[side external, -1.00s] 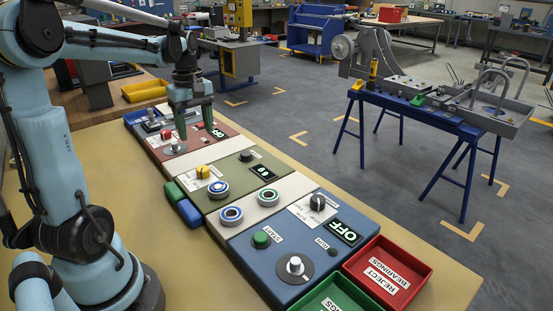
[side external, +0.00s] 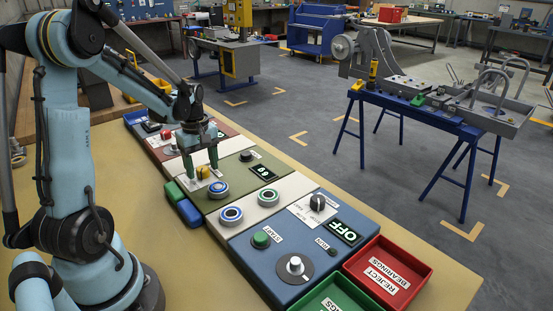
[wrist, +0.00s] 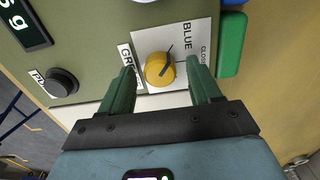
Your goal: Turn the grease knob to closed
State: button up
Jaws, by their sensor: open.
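A dark pointer line is beside the knob. It also shows as a yellow knob (side external: 203,172) on the olive panel (side external: 232,192) in the side view. My gripper (wrist: 164,82) is open, with one green finger on each side of the knob in the wrist view; it also shows in the side view (side external: 202,167), pointing down over the knob. I cannot tell whether the fingers touch it.
A black button (wrist: 62,82) and a display (wrist: 22,25) are on the same panel. A green block (wrist: 231,45) is beside the panel edge. Red bin (side external: 388,275) at right.

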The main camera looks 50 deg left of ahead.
jog(key=shift+c, duration=0.4)
jog(key=c, duration=1)
jog(key=shift+o, duration=0.2)
jog(key=shift+m, duration=0.3)
jog(key=m, duration=0.9)
jog(key=o, duration=1)
